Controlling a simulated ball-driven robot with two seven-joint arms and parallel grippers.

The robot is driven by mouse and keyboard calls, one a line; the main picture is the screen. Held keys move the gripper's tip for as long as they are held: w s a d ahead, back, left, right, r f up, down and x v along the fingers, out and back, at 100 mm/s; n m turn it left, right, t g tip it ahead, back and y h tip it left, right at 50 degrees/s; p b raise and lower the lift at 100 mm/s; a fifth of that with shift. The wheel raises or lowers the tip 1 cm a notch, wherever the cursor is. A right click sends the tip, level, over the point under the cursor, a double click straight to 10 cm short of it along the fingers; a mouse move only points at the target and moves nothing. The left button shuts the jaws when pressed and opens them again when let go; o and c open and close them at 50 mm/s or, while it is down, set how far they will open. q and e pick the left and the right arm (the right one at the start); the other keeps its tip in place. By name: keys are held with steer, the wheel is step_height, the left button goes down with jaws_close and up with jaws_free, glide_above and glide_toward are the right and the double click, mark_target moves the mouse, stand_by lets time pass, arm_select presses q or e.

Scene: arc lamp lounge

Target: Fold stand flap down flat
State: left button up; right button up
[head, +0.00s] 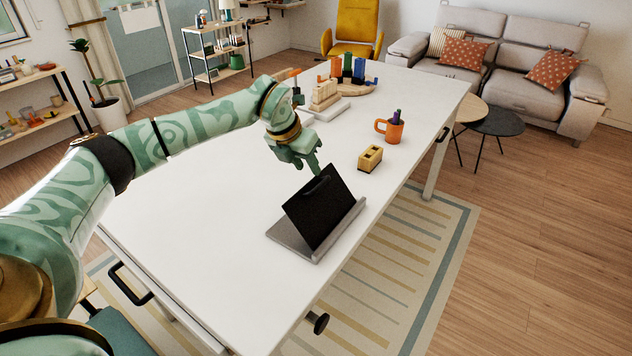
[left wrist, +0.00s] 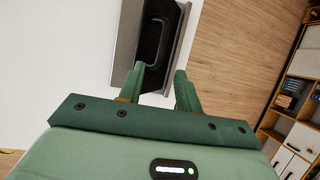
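The stand has a grey base (head: 292,243) and a black flap (head: 322,212) tilted up from it, on the near part of the white table. A dark bar like a handle (head: 315,187) shows near the flap's upper edge. In the left wrist view the flap (left wrist: 150,45) lies just beyond the fingers, with the handle (left wrist: 160,30) on its face. My left gripper (head: 314,170) hangs at the flap's top edge. Its fingers (left wrist: 161,85) are apart with nothing seen between them; I cannot tell whether one touches the flap. My right gripper is not in view.
On the white table (head: 190,220) stand a tape dispenser (head: 370,158), an orange mug (head: 391,130) with pens, a wooden rack (head: 325,97) and a round tray (head: 352,90) with coloured pieces. The table left of the stand is clear. The table's right edge is close to the stand.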

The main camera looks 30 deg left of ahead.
mark_target(318, 185)
arm_select(q)
steer(key=x, duration=0.7)
steer(key=shift+w+f+b, duration=0.1)
steer(key=shift+f+b, duration=0.05)
steer(key=shift+b, duration=0.2)
jaws_close()
